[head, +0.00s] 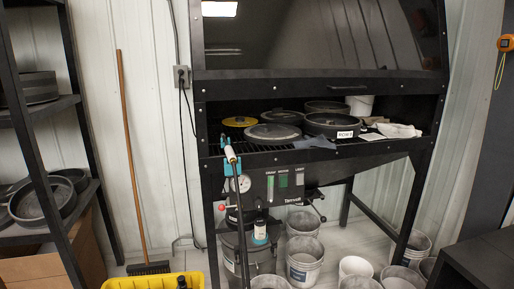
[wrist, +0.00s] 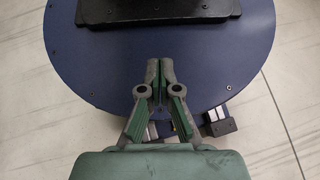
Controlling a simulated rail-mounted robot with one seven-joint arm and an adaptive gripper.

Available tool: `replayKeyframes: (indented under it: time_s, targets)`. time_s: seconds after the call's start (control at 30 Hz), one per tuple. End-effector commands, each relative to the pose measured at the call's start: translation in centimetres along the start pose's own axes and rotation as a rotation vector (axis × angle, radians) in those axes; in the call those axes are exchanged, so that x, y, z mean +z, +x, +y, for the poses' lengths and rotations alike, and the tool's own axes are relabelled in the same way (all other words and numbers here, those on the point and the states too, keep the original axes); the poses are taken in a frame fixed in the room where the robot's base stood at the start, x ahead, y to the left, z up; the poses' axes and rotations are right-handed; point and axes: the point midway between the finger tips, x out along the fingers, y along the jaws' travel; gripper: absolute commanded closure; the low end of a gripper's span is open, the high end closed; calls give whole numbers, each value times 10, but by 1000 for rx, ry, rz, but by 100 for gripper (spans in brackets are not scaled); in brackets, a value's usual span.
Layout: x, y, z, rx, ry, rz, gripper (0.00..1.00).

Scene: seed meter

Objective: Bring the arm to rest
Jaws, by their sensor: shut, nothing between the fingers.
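My gripper (wrist: 160,70) shows in the wrist view, with grey and green fingers. Its fingertips are nearly together, with nothing between them. It is over a round dark blue disc, which appears to be my own base, with a black block on it at the top of the picture. The fingers touch no object that I can see. No gripper or arm can be made out in the head view.
In the head view, a black bench (head: 390,155) with a dark hood holds several round plates. White buckets (head: 304,262) stand below it. A yellow bin (head: 150,283), a broom (head: 131,160) and a shelf rack (head: 40,112) are left. Pale floor (wrist: 285,80) around the disc is clear.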

Motion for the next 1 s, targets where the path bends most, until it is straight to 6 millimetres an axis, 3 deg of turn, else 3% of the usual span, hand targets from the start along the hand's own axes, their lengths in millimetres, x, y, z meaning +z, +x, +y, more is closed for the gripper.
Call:
replayKeyframes:
  time_s: [0.03,0.5,0.7,1.0]
  targets:
    - [19,-14,0,1,-1,23,100]
    - [73,-81,1,8,-6,281,100]
    - [80,-96,1,10,-7,350,100]
    - [80,-99,1,11,-8,367,100]
